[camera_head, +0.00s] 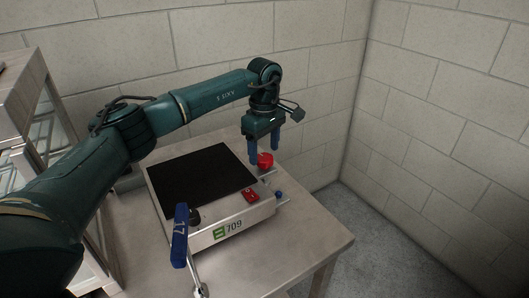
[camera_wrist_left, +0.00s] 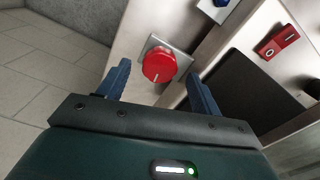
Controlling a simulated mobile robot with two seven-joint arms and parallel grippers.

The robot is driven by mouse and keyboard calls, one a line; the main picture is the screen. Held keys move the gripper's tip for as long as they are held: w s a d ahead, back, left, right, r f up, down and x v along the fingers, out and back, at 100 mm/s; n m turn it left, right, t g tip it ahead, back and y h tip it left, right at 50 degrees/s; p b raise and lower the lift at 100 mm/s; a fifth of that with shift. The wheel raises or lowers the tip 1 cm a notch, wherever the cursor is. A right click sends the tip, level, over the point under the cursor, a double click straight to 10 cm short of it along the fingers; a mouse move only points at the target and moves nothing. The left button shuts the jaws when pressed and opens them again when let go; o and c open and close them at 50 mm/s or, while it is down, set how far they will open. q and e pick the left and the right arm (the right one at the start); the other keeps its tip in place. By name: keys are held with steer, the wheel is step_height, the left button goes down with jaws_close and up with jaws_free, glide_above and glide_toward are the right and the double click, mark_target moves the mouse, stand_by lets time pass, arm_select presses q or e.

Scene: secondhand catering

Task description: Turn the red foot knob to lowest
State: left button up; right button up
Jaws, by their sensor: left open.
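The red foot knob (camera_head: 265,160) is round and sits on the right side of a flat appliance (camera_head: 228,222) with a black top. In the left wrist view the knob (camera_wrist_left: 159,65) has a pale mark on its lower face and sits on a square grey plate. My left gripper (camera_head: 263,158) is above and around the knob in the head view. In the left wrist view its blue fingers (camera_wrist_left: 160,80) are open, one on each side of the knob, with gaps visible. My right gripper is not in view.
A red rocker switch (camera_head: 250,195), a black knob (camera_head: 195,215) and a blue knob (camera_head: 280,195) are on the appliance. A blue-handled lever (camera_head: 180,236) stands in front. The table (camera_head: 315,240) has bare room at right. Block walls stand behind and right; a shelf unit (camera_head: 25,95) is left.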

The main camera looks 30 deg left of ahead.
arm_select(q)
steer(key=shift+f, duration=0.85)
steer(key=shift+c, duration=0.3)
steer(key=c, duration=0.9)
steer(key=shift+c, duration=0.2)
